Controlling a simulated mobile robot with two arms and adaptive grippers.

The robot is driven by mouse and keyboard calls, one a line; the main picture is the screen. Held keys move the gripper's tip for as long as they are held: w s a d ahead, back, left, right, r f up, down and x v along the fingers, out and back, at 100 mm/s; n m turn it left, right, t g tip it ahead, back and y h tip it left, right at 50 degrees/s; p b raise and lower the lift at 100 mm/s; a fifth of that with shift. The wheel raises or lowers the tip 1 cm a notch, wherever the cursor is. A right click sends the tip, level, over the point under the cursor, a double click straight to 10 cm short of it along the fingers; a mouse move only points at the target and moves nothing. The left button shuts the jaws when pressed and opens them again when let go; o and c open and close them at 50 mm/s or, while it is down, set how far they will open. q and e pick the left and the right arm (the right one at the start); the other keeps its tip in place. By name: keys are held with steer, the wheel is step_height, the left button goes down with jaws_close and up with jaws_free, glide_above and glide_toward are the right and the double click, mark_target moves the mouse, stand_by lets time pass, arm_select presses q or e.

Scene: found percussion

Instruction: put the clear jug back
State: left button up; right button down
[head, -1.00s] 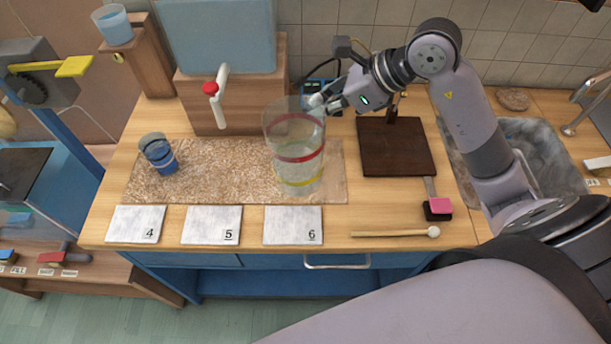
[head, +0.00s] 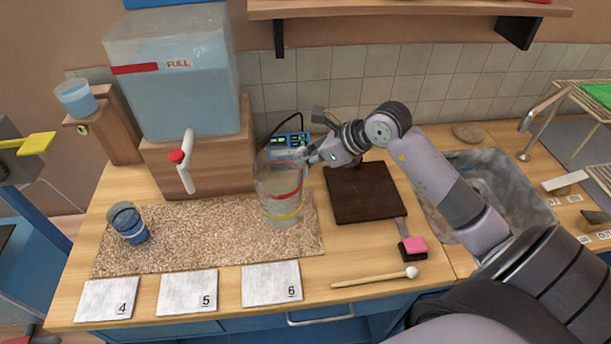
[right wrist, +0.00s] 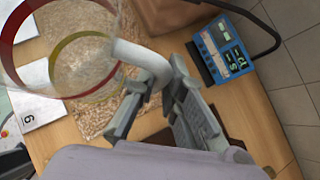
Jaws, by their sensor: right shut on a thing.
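The clear jug (head: 279,190) has a red band and a yellow band and looks empty. It is upright at the right end of the speckled mat (head: 200,245); I cannot tell whether its base touches the mat. My right gripper (head: 310,156) is shut on the jug's handle, on the jug's upper right side. In the right wrist view the pale handle (right wrist: 140,60) runs between the fingers of my right gripper (right wrist: 152,95), and the jug's banded wall (right wrist: 65,50) is at upper left. My left gripper is not in view.
A water tank (head: 175,95) with a red-and-white tap (head: 185,160) is behind. Cards 4, 5 and 6 (head: 270,284) lie in front. A dark board (head: 365,192), a mallet (head: 375,278) and a blue meter (head: 288,141) are nearby.

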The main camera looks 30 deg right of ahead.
mark_target(306, 177)
step_height(306, 177, down, 6)
steer(key=shift+f+p, duration=0.15)
steer(key=shift+p, duration=0.35)
steer(key=shift+f, duration=0.2)
steer(key=shift+f, duration=0.25)
steer(key=c, duration=1.7)
jaws_free()
steer(key=shift+r, duration=0.1)
